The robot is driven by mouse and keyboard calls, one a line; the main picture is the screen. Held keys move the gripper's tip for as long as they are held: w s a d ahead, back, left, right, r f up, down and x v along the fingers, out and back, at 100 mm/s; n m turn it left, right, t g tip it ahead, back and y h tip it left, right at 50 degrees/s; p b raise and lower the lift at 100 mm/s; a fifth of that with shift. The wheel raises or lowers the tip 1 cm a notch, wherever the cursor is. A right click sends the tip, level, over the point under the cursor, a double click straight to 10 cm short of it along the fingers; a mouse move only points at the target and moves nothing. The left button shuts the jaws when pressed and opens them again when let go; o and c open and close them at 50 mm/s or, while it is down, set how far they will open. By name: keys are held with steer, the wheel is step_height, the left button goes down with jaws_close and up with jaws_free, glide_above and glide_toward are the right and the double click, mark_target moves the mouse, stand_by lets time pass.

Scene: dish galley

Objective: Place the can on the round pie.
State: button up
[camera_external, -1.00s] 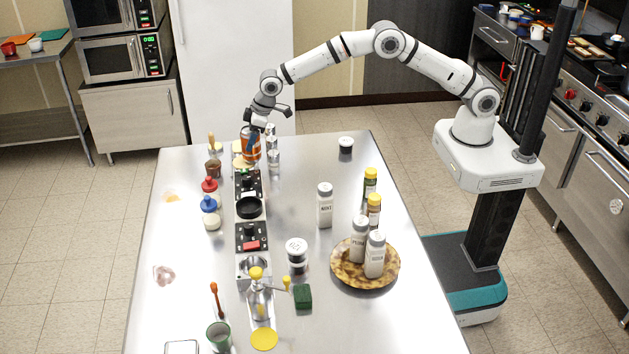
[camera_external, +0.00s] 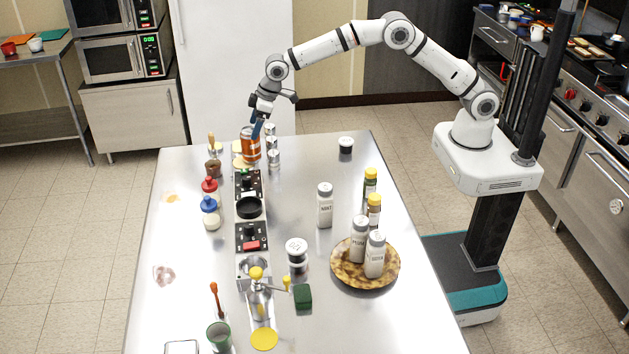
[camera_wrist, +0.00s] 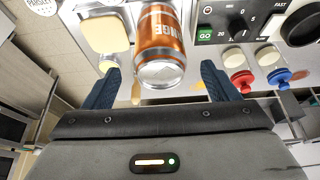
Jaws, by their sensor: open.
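The orange can (camera_external: 249,146) stands near the far left end of the steel table. In the wrist view the can (camera_wrist: 160,48) shows its silver end and white lettering, just beyond and between the fingertips. My gripper (camera_external: 257,124) is open above the can, at its upper right; in the wrist view my gripper (camera_wrist: 158,85) has two blue fingers apart with nothing held. The round pie (camera_external: 341,274) lies at the right front of the table. Two white shakers (camera_external: 375,256) stand on the pie and cover part of its top.
A row of black devices (camera_external: 250,188) runs toward the front from the can. Silver-topped jars (camera_external: 273,158) stand close to the can's right. Red and blue capped bottles (camera_external: 210,212) stand left of the row. A white shaker (camera_external: 325,207) stands mid-table. Bare steel lies around it.

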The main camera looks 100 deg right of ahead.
steer(key=s+a+r+b, duration=0.1)
steer(key=s+r, duration=1.2)
steer(key=s, duration=0.1)
steer(key=s+a+r, duration=0.1)
steer(key=s+r, duration=0.2)
steer(key=s, duration=1)
steer(key=s+f, duration=0.2)
steer(key=s, duration=1)
steer(key=s+a+f+g, duration=0.1)
steer(key=s+f, duration=0.2)
steer(key=s, duration=0.9)
steer(key=shift+s+a+f, duration=0.25)
steer(key=shift+s+f, duration=0.05)
steer(key=shift+s, duration=0.1)
